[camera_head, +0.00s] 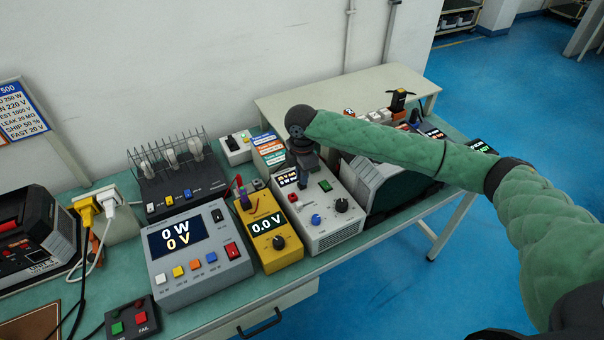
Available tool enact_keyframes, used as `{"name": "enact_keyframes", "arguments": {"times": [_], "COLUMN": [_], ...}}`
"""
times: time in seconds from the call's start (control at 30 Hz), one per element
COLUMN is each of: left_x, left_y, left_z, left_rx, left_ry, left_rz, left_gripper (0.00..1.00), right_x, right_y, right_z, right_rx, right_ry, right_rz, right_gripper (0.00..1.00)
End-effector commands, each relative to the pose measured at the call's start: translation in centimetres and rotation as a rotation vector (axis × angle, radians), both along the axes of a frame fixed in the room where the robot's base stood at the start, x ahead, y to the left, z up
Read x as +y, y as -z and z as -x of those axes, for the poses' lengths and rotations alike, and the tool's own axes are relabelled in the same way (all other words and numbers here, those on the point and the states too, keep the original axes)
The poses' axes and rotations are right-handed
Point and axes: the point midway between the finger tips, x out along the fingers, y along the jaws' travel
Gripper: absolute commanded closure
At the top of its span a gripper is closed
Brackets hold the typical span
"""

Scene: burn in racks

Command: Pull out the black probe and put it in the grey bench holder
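The yellow meter (265,226) reads 0.0 V and stands mid-bench. A thin red probe (239,182) stands up at its back edge. A small dark upright piece (246,202) beside it may be the black probe; it is too small to be sure. A small grey block (258,184) behind the meter may be the bench holder. My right gripper (303,174) points down behind the yellow meter, over the back of the white-grey supply box, to the right of both probes and apart from them. Its fingertips are dark and small, so their opening is unclear. My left gripper is out of view.
A grey power meter (198,251) showing 0 W and 0 V stands left of the yellow meter. The white-grey supply box (328,214) is to its right. My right arm hides part of the bench's right side.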

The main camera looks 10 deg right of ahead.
Motion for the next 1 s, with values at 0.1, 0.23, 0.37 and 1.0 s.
{"name": "enact_keyframes", "arguments": {"times": [0.1,0.23,0.37,1.0], "left_x": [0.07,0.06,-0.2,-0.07], "left_y": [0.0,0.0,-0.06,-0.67], "left_z": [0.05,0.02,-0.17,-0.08], "left_rx": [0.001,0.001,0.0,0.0], "left_ry": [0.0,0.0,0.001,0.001], "left_rz": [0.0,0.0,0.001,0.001], "left_gripper": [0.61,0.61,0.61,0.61], "right_x": [-0.01,-0.02,-0.01,0.0], "right_y": [0.0,0.01,-0.02,-0.59], "right_z": [0.01,-0.01,0.0,-0.03], "right_rx": [0.0,0.0,0.0,-0.001], "right_ry": [0.0,0.0,0.0,0.0], "right_rz": [0.0,0.0,0.0,0.0], "right_gripper": [1.0,1.0,1.0,1.0]}}
